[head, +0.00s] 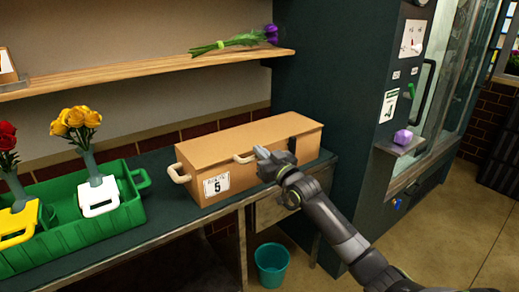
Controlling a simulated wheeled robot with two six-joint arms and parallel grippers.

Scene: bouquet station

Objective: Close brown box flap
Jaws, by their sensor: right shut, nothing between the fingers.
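The brown box (215,163) is a long box on the dark counter, with a label reading 5 on its front. Its top flap (250,138) lies flat across the box and looks shut. A pale handle (178,174) is on its left end and another (243,158) is at the front upper edge. My right gripper (261,162) is shut and empty, at the front face of the box just right of the front handle. It hides part of the front; I cannot tell if it touches the box. My left gripper is out of view.
A green crate (128,218) with flowers in holders stands on the counter at left. A wooden shelf (150,73) above holds a purple flower with green stems (230,43). A teal bin (272,264) stands on the floor below. A dark cabinet (335,80) rises at right.

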